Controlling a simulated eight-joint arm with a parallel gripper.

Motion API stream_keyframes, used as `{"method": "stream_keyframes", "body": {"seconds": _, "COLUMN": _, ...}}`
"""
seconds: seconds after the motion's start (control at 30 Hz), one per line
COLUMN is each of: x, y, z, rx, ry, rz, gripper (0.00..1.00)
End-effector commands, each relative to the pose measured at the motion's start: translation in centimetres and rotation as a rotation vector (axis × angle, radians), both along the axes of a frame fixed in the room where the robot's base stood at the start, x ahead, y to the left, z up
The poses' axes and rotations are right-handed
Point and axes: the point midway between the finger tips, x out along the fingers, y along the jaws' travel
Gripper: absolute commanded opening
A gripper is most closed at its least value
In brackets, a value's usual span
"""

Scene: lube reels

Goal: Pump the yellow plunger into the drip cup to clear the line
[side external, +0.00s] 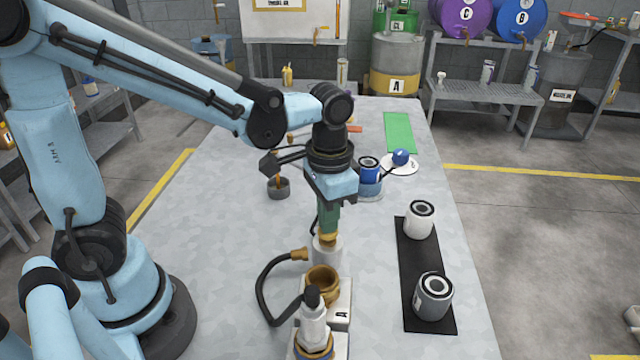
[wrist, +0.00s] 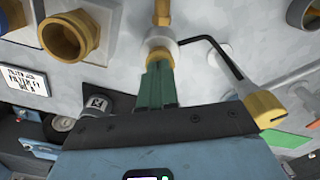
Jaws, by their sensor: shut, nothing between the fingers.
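My gripper (side external: 328,229) points straight down with its green fingers together and empty. The fingertips are directly over the yellow plunger (side external: 328,239), which stands on top of a white cylinder (side external: 326,254). They look to be touching it or just above it; I cannot tell which. In the wrist view the closed fingers (wrist: 160,60) meet the yellow top (wrist: 159,34) beside a pale collar. A small grey cup (side external: 279,188) with a brown stick-like part above it stands to the left; it may be the drip cup, but I cannot be sure.
A black hose (side external: 262,290) curves left from a brass fitting (side external: 299,254). An open brass port (side external: 322,279) is in front of the plunger. A black mat (side external: 422,268) with a white and a grey filter is right. A blue canister (side external: 369,180) stands behind.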

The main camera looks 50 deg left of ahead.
Motion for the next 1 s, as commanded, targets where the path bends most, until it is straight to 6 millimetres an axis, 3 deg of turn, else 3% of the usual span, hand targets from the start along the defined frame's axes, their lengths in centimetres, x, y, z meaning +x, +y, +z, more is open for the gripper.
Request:
{"method": "stream_keyframes", "body": {"seconds": 0.47, "x": 0.0, "y": 0.0, "z": -0.5, "rx": 0.000, "ry": -0.001, "rz": 0.000, "gripper": 0.00}}
{"method": "stream_keyframes", "body": {"seconds": 1.0, "x": 0.0, "y": 0.0, "z": 3.4, "rx": 0.000, "ry": -0.001, "rz": 0.000, "gripper": 0.00}}
